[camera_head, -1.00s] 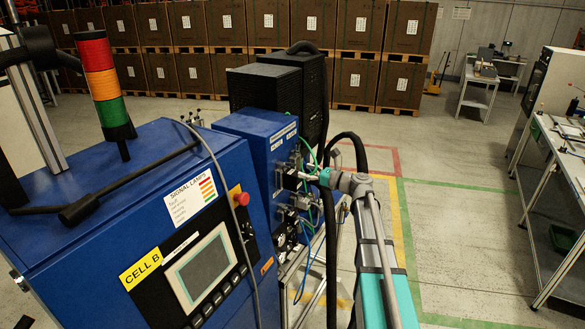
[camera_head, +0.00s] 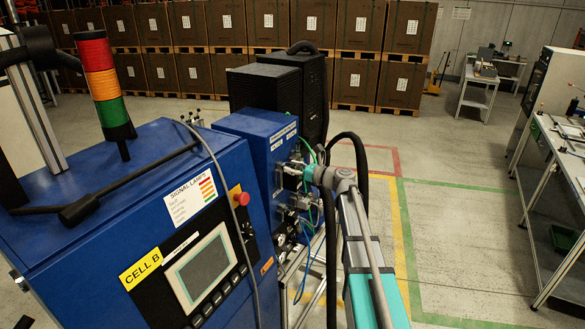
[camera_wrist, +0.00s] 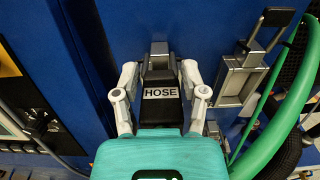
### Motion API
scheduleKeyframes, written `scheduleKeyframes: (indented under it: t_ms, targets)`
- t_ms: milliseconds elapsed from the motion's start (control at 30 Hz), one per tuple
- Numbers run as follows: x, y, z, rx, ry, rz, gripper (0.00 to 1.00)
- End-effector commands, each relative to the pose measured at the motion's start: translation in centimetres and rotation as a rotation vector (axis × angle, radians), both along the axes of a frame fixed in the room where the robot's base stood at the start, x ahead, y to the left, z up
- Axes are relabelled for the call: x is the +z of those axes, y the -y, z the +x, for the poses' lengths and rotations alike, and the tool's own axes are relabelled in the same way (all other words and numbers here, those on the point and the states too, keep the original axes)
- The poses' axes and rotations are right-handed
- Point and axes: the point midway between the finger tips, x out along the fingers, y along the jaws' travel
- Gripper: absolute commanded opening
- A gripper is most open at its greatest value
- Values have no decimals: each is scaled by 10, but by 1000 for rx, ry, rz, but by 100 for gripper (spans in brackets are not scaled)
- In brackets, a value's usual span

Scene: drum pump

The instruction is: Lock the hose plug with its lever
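The black hose plug (camera_wrist: 160,93), with a white HOSE label, is in the middle of the wrist view against the blue panel. A grey metal piece (camera_wrist: 158,48) shows just beyond it; I cannot tell if it is the plug's lever. My gripper (camera_wrist: 159,72) has one pale finger on each side of the plug, fingers well apart. Whether the fingertips touch the plug is unclear. A lever with a black grip (camera_wrist: 278,17) stands raised on a metal fitting (camera_wrist: 241,78) to the right. In the head view, my gripper (camera_head: 300,172) is at the machine's connector side, its fingertips too small to judge.
A thick green hose (camera_wrist: 272,135) runs close by on the right, beside a black one. The blue cabinet (camera_head: 120,195) with a signal lamp (camera_head: 104,80) stands left. A workbench (camera_head: 560,145) is at the right. The floor between is clear.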

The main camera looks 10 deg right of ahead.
Motion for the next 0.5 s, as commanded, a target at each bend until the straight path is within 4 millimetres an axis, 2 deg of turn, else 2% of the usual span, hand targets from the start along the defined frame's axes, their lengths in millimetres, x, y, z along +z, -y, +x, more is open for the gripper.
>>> scheduleKeyframes:
  t_ms: [33, 233, 500]
  targets:
    - [0, 0, 0, 0, 0, 0, 37]
    - [0, 0, 0, 0, 0, 0, 0]
    - [-4, 0, 0, 0, 17, 19, 0]
